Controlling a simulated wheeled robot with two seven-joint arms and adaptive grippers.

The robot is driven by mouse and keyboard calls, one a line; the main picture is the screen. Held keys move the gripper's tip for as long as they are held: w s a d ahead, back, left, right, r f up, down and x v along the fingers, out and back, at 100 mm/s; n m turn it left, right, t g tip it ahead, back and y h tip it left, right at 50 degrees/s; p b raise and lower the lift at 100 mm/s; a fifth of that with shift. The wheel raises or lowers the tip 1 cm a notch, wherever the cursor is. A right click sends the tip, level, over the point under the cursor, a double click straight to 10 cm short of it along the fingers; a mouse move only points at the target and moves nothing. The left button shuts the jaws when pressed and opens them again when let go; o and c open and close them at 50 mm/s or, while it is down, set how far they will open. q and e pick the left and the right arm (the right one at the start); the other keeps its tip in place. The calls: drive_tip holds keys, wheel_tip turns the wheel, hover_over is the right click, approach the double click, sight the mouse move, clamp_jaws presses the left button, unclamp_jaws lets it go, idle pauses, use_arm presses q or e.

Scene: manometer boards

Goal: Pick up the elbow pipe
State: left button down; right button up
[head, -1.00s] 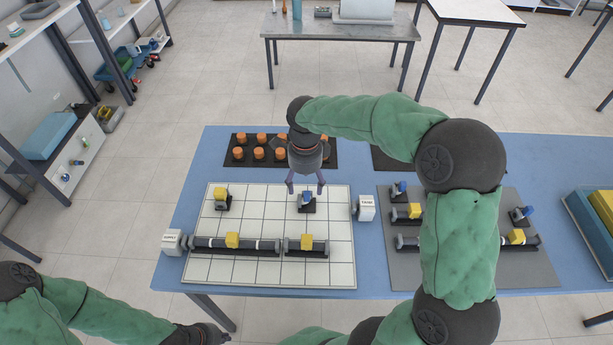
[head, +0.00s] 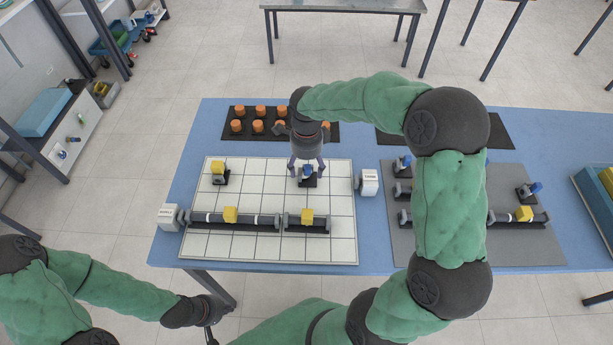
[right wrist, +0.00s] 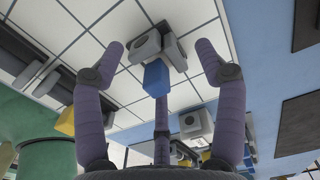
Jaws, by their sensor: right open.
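A small grey elbow pipe with a blue block on it (head: 308,172) sits on a dark base on the white gridded board (head: 256,247). Another grey piece with a yellow block (head: 219,171) stands at the board's upper left. My left gripper (head: 208,318) is low at the left, off the table; its jaws are unclear.
Orange caps (head: 237,126) stand on a dark mat behind. More pipe pieces lie on a grey mat (head: 470,255), partly hidden by my right arm.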

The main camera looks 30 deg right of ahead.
wheel_tip(320, 180, down, 3)
drive_tip(key=shift+r+b, duration=0.15)
drive_tip(key=shift+b, duration=0.15)
drive_tip(key=shift+r, duration=0.1)
drive_tip(key=shift+c, duration=0.3)
drive_tip(key=c, duration=1.2)
